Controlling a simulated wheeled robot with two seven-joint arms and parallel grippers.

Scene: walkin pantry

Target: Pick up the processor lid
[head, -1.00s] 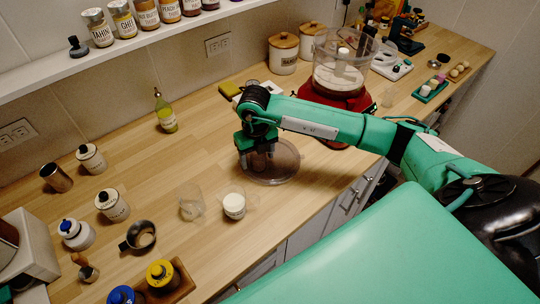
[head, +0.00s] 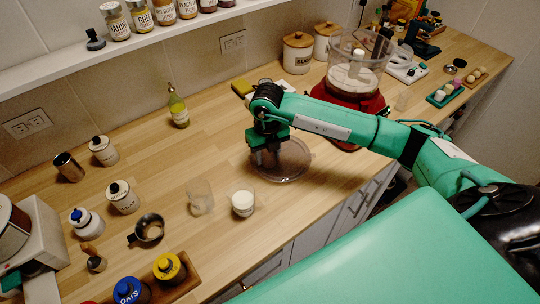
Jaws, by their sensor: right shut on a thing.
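The processor lid (head: 294,171) is a clear round disc near the front edge of the wooden counter. It appears flat; I cannot tell whether it touches the counter or is slightly above it. My right gripper (head: 267,160) points down over the lid's left part and is shut on it. The fingers and wrist hide part of the lid. The food processor (head: 352,72), with a clear open bowl on a red base, stands behind and to the right, beyond my right arm. My left gripper is not in view.
A clear glass (head: 200,198) and a white-filled jar (head: 243,204) stand left of the lid. A green bottle (head: 178,108) and canisters (head: 297,54) are farther back. A dark cup (head: 149,229) and several jars crowd the left. Bare counter lies between the bottle and glass.

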